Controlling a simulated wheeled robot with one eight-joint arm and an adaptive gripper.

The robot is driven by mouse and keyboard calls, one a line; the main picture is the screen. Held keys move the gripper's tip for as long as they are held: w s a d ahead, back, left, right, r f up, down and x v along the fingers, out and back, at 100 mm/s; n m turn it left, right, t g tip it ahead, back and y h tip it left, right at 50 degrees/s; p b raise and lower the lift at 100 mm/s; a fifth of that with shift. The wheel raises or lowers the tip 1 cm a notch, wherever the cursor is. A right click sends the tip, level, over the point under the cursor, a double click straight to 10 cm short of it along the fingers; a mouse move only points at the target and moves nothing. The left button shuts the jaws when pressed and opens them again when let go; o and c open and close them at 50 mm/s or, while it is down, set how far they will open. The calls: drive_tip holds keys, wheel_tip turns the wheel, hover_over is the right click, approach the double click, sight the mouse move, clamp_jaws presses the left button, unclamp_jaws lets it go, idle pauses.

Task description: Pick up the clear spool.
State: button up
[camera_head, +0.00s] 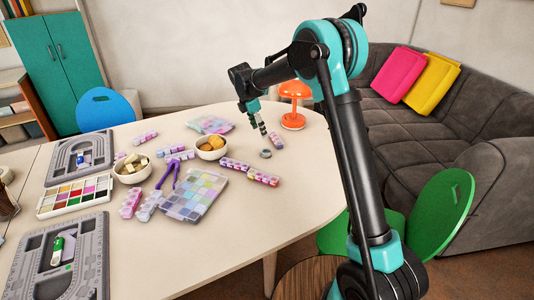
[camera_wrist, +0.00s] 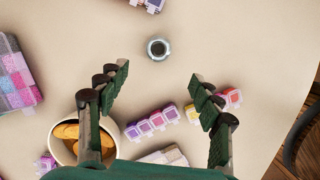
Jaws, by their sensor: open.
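The spool (camera_wrist: 158,48) is a small round piece with a grey rim and a dark centre, standing on the bare tabletop. It also shows in the head view as a small grey ring (camera_head: 265,153) near the bead boxes. My gripper (camera_wrist: 160,76) is open and empty, with its two green fingers spread wide. In the wrist view the spool lies just beyond the fingertips, between their lines, and nothing touches it. In the head view my gripper (camera_head: 262,129) hangs above the table, a little behind the spool.
Bead boxes (camera_wrist: 152,123) and a bowl of orange pieces (camera_wrist: 58,140) lie close by. An orange lamp (camera_head: 293,121) stands behind on the right. Bead boards (camera_head: 80,157), a paint palette (camera_head: 50,206) and a bead case (camera_head: 190,212) fill the left. The table's right front is clear.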

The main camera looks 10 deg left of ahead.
sight(265, 149)
drive_tip(key=x, duration=1.2)
drive_tip(key=shift+w+f, duration=0.1)
drive_tip(key=shift+w, duration=0.05)
drive_tip(key=c, duration=0.9)
